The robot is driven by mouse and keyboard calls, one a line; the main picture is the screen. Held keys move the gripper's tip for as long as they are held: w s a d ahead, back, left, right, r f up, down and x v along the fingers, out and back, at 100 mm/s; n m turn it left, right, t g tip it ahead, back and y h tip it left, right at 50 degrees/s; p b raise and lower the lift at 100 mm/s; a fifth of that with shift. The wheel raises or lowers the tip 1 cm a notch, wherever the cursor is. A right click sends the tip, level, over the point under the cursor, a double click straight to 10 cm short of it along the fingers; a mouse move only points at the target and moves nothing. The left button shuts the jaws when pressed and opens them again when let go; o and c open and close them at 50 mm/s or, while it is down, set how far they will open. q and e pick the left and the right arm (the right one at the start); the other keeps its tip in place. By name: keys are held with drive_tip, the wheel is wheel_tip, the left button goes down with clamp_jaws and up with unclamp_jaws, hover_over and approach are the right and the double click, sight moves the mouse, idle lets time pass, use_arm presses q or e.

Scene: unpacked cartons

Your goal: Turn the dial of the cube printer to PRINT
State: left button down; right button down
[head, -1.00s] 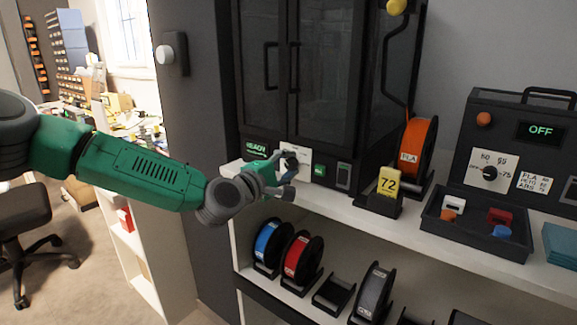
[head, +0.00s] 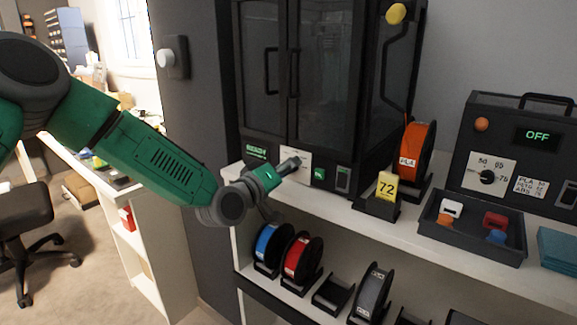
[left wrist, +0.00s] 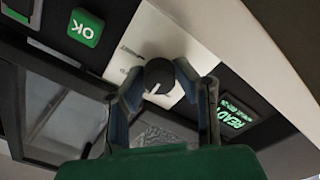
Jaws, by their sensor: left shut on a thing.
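The cube printer (head: 264,75) is a black cabinet with two dark glass doors on the white shelf. A white dial panel (head: 301,158) is on its lower front. My left gripper (head: 290,164) reaches in front of this panel and covers the dial in the head view. In the left wrist view the dial (left wrist: 158,74) is a dark round knob between the fingers of my left gripper (left wrist: 160,88), which is shut on it. The dial's pointer and most panel lettering cannot be read. My right gripper is out of view.
A green READY display (head: 256,152) and a green OK button (head: 319,174) flank the panel. To the right are an orange spool (head: 416,155), a yellow 72 tag (head: 387,186), a black tray (head: 470,242) and a box reading OFF (head: 510,150). Several spools stand below.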

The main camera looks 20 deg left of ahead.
use_arm(q)
drive_tip(key=m, duration=0.3)
drive_tip(key=f+m, duration=0.1)
drive_tip(key=shift+s+d+m+p, duration=0.15)
drive_tip(key=shift+s+m+p, duration=0.1)
drive_tip(key=shift+m+p, duration=0.15)
drive_tip(key=m, duration=0.4)
drive_tip(key=shift+m, duration=0.3)
drive_tip(key=m, duration=0.5)
drive_tip(key=shift+m+b, duration=0.35)
drive_tip(key=shift+m, duration=1.65)
drive_tip(key=c, duration=1.3)
unclamp_jaws()
drive_tip(key=shift+w, duration=0.1)
drive_tip(key=shift+o, duration=0.2)
drive_tip(key=shift+w+r, duration=0.15)
drive_tip(key=shift+r, duration=0.1)
